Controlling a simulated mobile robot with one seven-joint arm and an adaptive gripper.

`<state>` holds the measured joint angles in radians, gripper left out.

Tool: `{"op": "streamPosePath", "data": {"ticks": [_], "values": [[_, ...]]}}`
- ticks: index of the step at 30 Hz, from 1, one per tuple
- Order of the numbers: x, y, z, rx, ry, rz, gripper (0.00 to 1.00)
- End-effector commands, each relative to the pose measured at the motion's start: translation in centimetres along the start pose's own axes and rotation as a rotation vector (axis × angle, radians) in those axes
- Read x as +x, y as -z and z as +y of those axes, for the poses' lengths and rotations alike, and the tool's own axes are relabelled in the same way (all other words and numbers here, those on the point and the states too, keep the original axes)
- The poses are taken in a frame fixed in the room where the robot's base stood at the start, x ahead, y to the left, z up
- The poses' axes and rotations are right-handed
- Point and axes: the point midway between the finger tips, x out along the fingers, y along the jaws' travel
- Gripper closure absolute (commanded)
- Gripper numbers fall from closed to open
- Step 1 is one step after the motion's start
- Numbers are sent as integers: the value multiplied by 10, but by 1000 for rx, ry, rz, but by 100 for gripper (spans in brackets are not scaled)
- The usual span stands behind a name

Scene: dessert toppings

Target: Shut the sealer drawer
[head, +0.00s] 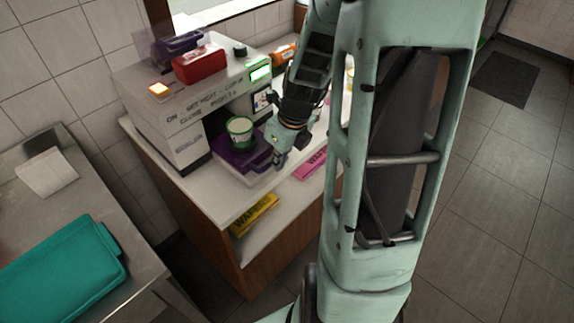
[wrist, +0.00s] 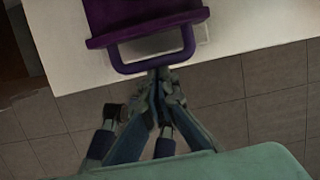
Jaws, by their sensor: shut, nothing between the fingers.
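The sealer (head: 190,110) is a pale box-shaped machine on a white counter, with printed text and a lit green display. Its purple drawer (head: 232,158) sticks out of the front, and a green-rimmed cup (head: 239,130) stands on it. In the wrist view the drawer (wrist: 140,15) shows at the top, with its purple looped handle (wrist: 155,62) facing me. My gripper (head: 281,160) is shut and empty at the drawer's front. In the wrist view my gripper's fingertips (wrist: 158,72) are right at the handle's front bar; I cannot tell whether they touch it.
A red box (head: 199,64) and a purple container (head: 177,46) sit on top of the sealer. A pink card (head: 310,164) lies on the counter to the right, and a yellow warning sign (head: 254,213) is at the counter's front. A teal tray (head: 62,275) lies on a steel table at left.

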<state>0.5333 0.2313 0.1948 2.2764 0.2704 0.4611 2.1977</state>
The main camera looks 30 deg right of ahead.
Motion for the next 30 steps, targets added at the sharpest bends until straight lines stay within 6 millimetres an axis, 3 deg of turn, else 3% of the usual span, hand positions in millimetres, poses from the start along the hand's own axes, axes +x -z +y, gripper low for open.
{"op": "streamPosePath", "data": {"ticks": [15, 22, 30], "values": [[24, -104, -1, -4, 0, 0, 100], [32, -129, -2, -1, 1, -1, 100], [34, -137, -2, 0, 1, -4, 100]]}}
